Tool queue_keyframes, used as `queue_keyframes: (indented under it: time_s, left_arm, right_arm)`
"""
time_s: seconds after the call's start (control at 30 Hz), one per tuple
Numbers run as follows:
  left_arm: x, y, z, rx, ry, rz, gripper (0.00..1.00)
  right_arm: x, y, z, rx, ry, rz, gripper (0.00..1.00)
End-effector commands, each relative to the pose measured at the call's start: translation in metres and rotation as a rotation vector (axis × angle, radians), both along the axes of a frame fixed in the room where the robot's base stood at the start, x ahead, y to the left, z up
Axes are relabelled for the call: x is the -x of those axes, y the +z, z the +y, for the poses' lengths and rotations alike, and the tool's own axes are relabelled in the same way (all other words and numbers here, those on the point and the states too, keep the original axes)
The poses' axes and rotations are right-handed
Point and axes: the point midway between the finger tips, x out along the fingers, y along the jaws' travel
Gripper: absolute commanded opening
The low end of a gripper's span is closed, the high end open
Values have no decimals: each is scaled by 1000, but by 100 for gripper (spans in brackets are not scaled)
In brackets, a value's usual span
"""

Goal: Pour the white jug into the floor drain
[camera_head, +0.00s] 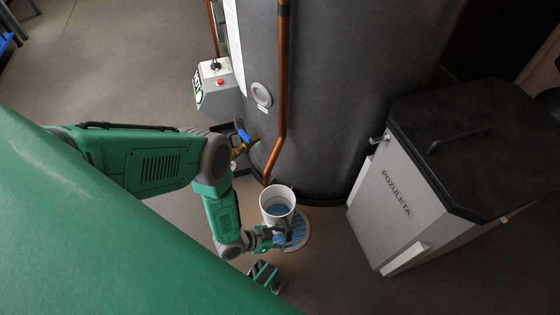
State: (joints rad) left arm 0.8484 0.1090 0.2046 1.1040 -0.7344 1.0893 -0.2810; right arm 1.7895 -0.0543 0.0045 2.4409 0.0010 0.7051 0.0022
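The white jug (277,195) is near the middle of the camera_head view, its open mouth facing up toward me. Blue liquid shows inside it. My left gripper (271,238) is at the jug's near lower side and appears shut on it; the fingers are small and partly hidden. The jug looks close to upright. The floor drain (303,240), a round pale rim with blue showing between its slats, lies directly below and slightly right of the jug, which covers part of it.
A large dark tank (340,90) with a copper pipe (282,90) stands behind the jug. A brass valve with a blue handle (245,137) sticks out left of it. Bare floor lies between drain and box.

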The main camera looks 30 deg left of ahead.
Motion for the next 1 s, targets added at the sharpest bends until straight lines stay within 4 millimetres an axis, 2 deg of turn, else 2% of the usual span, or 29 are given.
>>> queue_keyframes:
  time_s: [0.17, 0.2, 0.27, 0.3, 0.57, 1.0]
  left_arm:
    - [0, 0, 0, -1, 0, 1, 34]
    - [0, 0, 0, -1, -1, 0, 27]
    - [0, 0, 0, -1, -1, 0, 6]
    - [0, 0, 0, -1, -1, 0, 0]
    - [-1, 2, -1, -1, -1, -4, 0]
    - [-1, 18, -1, 0, -2, -4, 0]
  right_arm:
    - [0, 0, 0, 0, 0, 0, 40]
    - [0, 0, 0, 0, 0, 0, 40]
    - [0, 0, 0, 0, 0, 0, 40]
    - [0, 0, 0, 0, 0, 0, 40]
    - [0, 1, 0, 0, 0, 0, 40]
    - [0, 14, 0, 0, 0, 0, 40]
